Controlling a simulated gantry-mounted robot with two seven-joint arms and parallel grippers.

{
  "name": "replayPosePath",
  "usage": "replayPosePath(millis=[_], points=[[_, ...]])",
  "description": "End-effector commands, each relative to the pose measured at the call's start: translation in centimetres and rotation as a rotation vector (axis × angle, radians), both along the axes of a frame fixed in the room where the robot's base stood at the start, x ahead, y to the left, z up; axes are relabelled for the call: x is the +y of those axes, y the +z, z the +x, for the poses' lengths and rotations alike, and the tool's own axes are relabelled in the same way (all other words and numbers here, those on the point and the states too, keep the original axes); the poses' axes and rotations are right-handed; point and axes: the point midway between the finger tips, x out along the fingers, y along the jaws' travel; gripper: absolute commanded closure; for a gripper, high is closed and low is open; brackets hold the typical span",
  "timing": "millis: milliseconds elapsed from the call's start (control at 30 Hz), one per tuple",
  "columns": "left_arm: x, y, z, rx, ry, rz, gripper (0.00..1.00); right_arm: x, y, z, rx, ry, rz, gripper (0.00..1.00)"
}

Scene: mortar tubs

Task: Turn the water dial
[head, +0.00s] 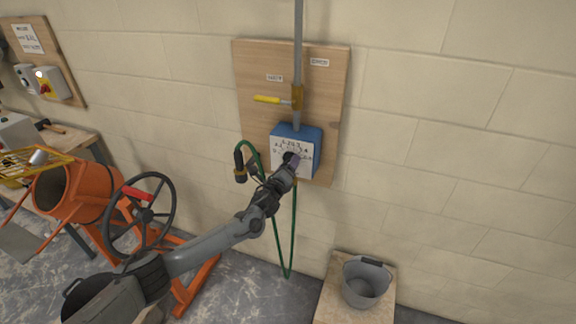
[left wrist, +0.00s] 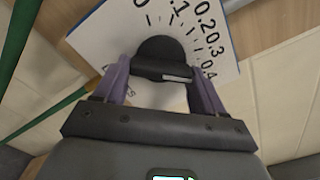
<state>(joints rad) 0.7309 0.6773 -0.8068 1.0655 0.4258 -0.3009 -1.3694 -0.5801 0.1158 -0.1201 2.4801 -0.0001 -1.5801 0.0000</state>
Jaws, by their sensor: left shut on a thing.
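The water dial is a black knob (left wrist: 163,58) on the white numbered face of a blue box (head: 311,136) mounted on the wall board. My left gripper (head: 291,160) reaches the front of this box from the lower left. In the left wrist view its purple fingers (left wrist: 163,78) stand on either side of the black knob and are shut on it. The face (left wrist: 205,38) shows numbers around the knob, partly hidden by the gripper. In the head view the gripper covers the knob. My right gripper is not in view.
A yellow-handled valve (head: 268,99) sits on the pipe above the box. A green hose (head: 290,250) hangs below. A grey bucket (head: 364,290) stands on a board at lower right. An orange mixer (head: 70,192) with a handwheel (head: 140,216) stands at left.

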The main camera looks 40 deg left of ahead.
Motion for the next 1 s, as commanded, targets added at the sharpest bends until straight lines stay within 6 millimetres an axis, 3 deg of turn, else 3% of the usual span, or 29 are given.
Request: replayPosePath(millis=[633, 667, 800, 1000], points=[[0.02, 0.03, 0.0, 0.014, 0.0, 0.052, 0.6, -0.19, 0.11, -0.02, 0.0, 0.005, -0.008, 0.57], [0.02, 0.03, 0.0, 0.014, 0.0, 0.051, 0.27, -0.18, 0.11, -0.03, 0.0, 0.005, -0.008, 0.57], [0.03, 0.03, 0.0, 0.014, 0.0, 0.051, 0.05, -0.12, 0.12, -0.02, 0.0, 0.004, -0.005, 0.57], [0.03, 0.0, 0.0, 0.015, 0.0, 0.051, 0.04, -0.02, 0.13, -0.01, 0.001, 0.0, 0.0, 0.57]])
